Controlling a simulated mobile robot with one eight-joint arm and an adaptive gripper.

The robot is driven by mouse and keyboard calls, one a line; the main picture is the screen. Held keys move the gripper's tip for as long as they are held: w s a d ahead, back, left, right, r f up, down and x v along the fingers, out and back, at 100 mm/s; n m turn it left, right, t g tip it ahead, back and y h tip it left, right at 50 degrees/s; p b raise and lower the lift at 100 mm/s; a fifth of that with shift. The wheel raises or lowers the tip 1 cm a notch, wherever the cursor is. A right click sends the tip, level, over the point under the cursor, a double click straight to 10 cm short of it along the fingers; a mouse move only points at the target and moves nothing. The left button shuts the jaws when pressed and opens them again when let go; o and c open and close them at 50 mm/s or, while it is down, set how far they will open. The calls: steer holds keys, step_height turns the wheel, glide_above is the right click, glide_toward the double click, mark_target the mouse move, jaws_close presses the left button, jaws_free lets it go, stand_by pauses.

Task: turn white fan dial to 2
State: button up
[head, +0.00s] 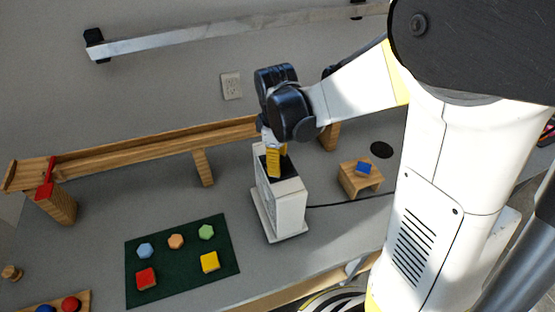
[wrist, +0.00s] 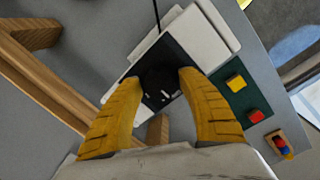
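The white fan (head: 288,207) is a white upright box on the counter, and it also shows in the wrist view (wrist: 200,42). Its top carries a dark panel (wrist: 180,52) with a round black dial (wrist: 160,80). White marks show on the panel and dial, too small to read. My gripper (head: 272,174) points down at the fan's top. In the wrist view its yellow fingers (wrist: 160,75) stand apart, one on each side of the dial, very close to it. I cannot tell whether they press on it. The dial is hidden in the head view.
A green mat (head: 188,262) with several coloured blocks lies left of the fan. A wooden rail (head: 130,152) runs behind, near the wall. A dark cable leads from the fan.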

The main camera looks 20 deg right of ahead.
steer(key=c, duration=0.8)
steer(key=shift+m, duration=0.3)
steer(key=m, duration=0.3)
steer(key=m+b, duration=0.1)
steer(key=m, duration=0.7)
steer(key=shift+g, duration=0.3)
steer(key=shift+w+m, duration=0.1)
steer(key=shift+m, duration=2.1)
